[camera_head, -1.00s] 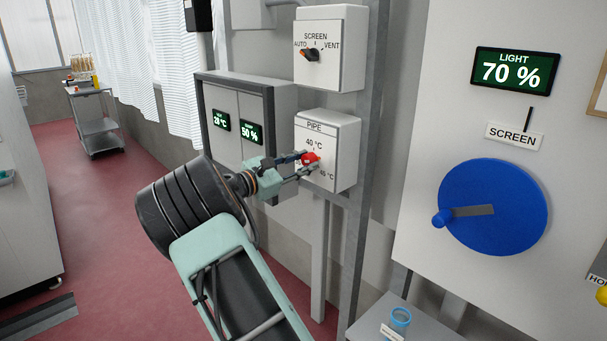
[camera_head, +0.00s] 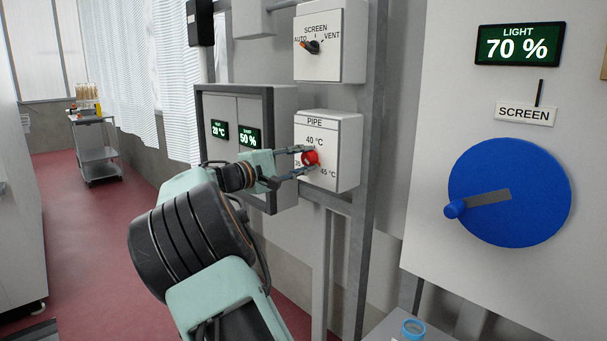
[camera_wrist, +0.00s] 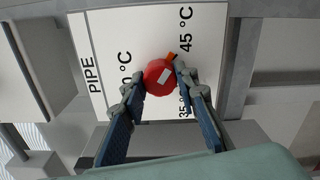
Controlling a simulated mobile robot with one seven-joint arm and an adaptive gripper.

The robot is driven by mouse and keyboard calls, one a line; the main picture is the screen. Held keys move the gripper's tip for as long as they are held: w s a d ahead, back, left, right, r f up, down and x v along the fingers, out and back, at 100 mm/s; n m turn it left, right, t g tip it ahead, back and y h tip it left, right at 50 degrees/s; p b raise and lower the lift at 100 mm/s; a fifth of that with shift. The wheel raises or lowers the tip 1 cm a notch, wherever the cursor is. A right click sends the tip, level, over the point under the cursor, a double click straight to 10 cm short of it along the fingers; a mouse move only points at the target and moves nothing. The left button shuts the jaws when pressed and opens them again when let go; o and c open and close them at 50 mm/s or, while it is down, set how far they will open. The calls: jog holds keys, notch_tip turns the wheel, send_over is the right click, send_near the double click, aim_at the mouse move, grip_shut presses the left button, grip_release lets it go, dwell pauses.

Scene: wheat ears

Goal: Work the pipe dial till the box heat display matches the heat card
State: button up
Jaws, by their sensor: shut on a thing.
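The red pipe dial (camera_head: 310,158) is on the white PIPE box (camera_head: 346,155), marked 35, 40 and 45 °C. My gripper (camera_head: 307,161) is shut on the dial, one finger on each side. The dial also shows in the wrist view (camera_wrist: 158,78), where its orange pointer (camera_wrist: 171,56) points toward the 45 °C mark. The fingers (camera_wrist: 159,85) partly cover the 35 °C label there. The small left display (camera_head: 219,130) on the grey box (camera_head: 264,99) seems to read 20 °C. I see no heat card.
A second display (camera_head: 250,138) reads 50 %. Above the PIPE box is the SCREEN switch box (camera_head: 353,45). To the right are a LIGHT display (camera_head: 519,44) at 70 % and a large blue wheel (camera_head: 530,215). Grey posts stand close beside the PIPE box.

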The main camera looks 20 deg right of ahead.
jog(key=shift+f+m+b, duration=0.1)
jog(key=shift+m+b, duration=1)
jog(key=shift+b, duration=0.05)
jog(key=shift+o, duration=0.2)
jog(key=o, duration=1.1)
jog(key=v, duration=1.2)
